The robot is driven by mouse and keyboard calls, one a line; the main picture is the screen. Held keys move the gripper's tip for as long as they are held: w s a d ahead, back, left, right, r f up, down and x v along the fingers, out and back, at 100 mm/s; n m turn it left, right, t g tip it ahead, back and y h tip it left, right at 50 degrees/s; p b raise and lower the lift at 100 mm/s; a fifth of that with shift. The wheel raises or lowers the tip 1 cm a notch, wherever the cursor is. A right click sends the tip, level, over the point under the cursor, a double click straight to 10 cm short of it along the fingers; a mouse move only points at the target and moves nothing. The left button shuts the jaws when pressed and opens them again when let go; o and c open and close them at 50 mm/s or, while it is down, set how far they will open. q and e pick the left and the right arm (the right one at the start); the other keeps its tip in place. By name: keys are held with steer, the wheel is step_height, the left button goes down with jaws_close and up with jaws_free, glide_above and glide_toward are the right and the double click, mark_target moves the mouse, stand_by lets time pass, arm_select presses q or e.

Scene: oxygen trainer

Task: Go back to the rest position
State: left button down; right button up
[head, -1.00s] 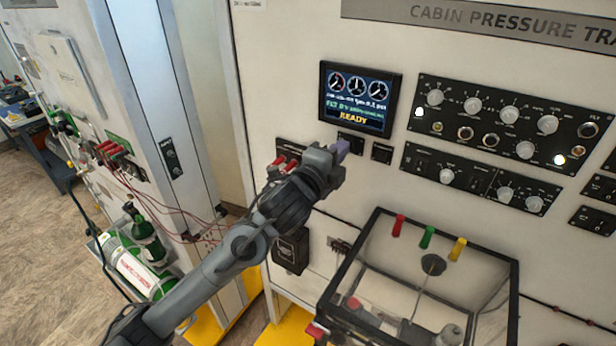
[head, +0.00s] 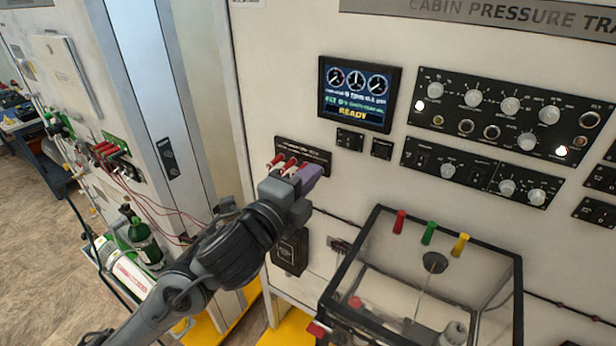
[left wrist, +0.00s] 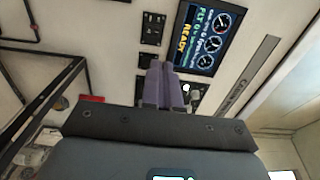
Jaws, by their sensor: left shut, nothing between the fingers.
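My left arm comes in from the lower left. My right gripper is not in view.
The display (head: 358,93) reads READY. Knob panels (head: 510,105) lie to its right. A clear-sided box (head: 375,262) with red, green and yellow handles stands at lower right. Green bottles (head: 146,243), red-handled valves (head: 110,152) and hoses are at left. Open floor shows at lower left.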

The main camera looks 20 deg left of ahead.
arm_select(q)
steer(key=s+d+f+n+g+p, duration=0.1)
steer(key=s+f+g+p, duration=0.2)
steer(key=f, duration=0.6)
steer(key=s+d+f+n+g+p, duration=0.1)
steer(key=s+f+n+g+p, duration=0.2)
steer(key=f, duration=0.7)
steer(key=s+a+f+n+g+p, duration=0.1)
steer(key=s+f+n+g, duration=0.2)
steer(key=s, duration=0.4)
steer(key=s+a+f+n+g+y+p, duration=0.1)
steer(key=s+f+n, duration=0.3)
steer(key=s, duration=0.4)
steer(key=s+a+f+n+g+p, duration=0.2)
steer(key=s+f+n+g+p, duration=0.1)
steer(key=s+n, duration=0.3)
steer(key=shift+s+f+g+y, duration=0.45)
steer(key=shift+s+g, duration=0.35)
steer(key=shift+s, duration=0.45)
